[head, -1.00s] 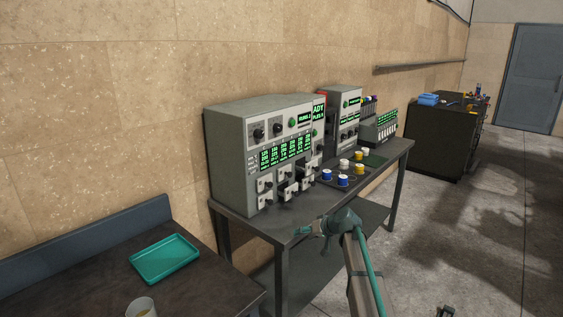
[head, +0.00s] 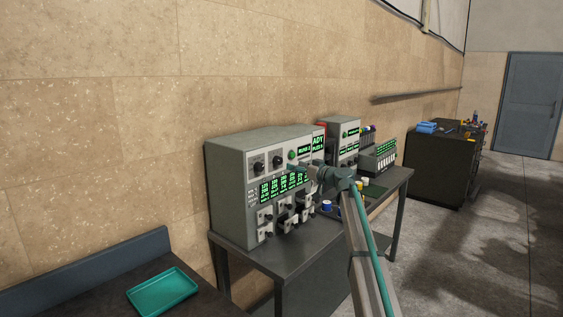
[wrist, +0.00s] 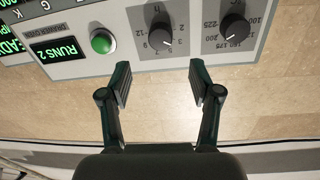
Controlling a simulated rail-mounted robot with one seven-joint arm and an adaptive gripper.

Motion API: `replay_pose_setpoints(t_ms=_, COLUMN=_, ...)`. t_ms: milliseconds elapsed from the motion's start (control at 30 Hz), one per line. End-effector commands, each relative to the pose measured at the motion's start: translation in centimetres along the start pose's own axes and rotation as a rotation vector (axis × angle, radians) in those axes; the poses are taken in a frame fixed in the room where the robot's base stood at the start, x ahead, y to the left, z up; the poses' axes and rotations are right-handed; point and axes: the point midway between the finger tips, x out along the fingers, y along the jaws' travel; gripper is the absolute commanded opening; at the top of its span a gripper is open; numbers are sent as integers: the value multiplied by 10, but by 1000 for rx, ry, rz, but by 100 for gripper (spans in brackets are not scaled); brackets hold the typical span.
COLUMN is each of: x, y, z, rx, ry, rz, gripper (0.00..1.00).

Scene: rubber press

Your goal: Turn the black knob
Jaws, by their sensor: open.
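Two black knobs sit on the upper front panel of the grey press unit (head: 232,185). The left knob (head: 258,167) and the right knob (head: 278,160) are seen in the head view. In the wrist view, which shows the panel upside down, one knob with hour marks (wrist: 160,38) is ahead of the gap between my fingertips. My gripper (wrist: 159,82) is open and empty, apart from both knobs. In the head view my gripper (head: 301,169) is in front of the panel, right of the knobs.
A green button (wrist: 102,40) and a lit "RUNS 2" display (wrist: 58,50) are beside the hour knob. Levers (head: 283,217) stick out below the screens. A dark table (head: 290,259) carries the units. A teal tray (head: 163,291) lies at lower left.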

Motion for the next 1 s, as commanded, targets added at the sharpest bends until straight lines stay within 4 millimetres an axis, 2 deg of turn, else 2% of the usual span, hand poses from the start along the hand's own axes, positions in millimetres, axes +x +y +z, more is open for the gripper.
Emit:
replay_pose_setpoints(t_ms=300, x=57, y=0, z=-4, rx=2, ry=-2, rz=-3, gripper=63)
replay_pose_setpoints(t_ms=433, x=75, y=0, z=-3, rx=1, ry=-2, rz=-1, gripper=63)
replay_pose_setpoints(t_ms=600, x=86, y=-1, z=-1, rx=0, ry=-1, rz=-2, gripper=63)
replay_pose_setpoints(t_ms=867, x=87, y=-1, z=0, rx=0, ry=-1, rz=-1, gripper=63)
replay_pose_setpoints(t_ms=1000, x=87, y=-1, z=0, rx=1, ry=-1, rz=-1, gripper=41)
